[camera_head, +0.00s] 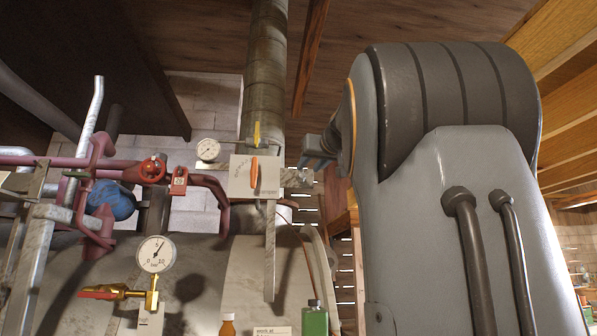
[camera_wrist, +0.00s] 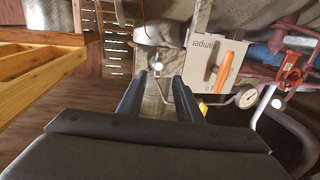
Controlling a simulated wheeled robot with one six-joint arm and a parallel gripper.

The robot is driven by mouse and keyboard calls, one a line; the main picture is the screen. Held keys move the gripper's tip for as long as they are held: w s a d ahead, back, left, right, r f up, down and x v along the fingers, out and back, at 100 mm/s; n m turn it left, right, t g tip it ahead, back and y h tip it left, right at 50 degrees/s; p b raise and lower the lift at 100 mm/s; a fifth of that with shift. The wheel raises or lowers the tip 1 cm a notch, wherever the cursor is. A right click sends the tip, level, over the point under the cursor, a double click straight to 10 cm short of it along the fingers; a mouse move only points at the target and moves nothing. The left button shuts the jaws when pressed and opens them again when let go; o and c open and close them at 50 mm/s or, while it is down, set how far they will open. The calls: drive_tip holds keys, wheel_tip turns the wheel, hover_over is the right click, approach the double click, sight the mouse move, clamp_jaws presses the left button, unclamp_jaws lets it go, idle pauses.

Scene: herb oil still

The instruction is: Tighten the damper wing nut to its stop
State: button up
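A pale plate marked "damper" (camera_head: 242,188) stands in front of the flue pipe and carries an upright orange handle (camera_head: 254,172). In the wrist view the plate (camera_wrist: 198,72) and orange handle (camera_wrist: 224,70) appear turned, right of my fingers. A small yellow part (camera_head: 257,133) sits above the plate; it also shows beside my right finger (camera_wrist: 203,108). I cannot tell which part is the wing nut. In the head view my gripper (camera_head: 318,158) is right of the plate, mostly hidden.
The flue pipe (camera_head: 265,80) rises behind the plate. A small gauge (camera_head: 208,149) and dark red pipework (camera_head: 210,187) are left of it. A large gauge (camera_head: 156,254) stands lower left. A green bottle (camera_head: 315,321) and amber bottle (camera_head: 227,325) stand low in front.

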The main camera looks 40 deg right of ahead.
sight(303, 170)
drive_tip(key=r+p+x, duration=0.1)
drive_tip(key=p+x, duration=0.3)
drive_tip(key=x, duration=0.3)
drive_tip(key=shift+d+r, duration=0.25)
clamp_jaws()
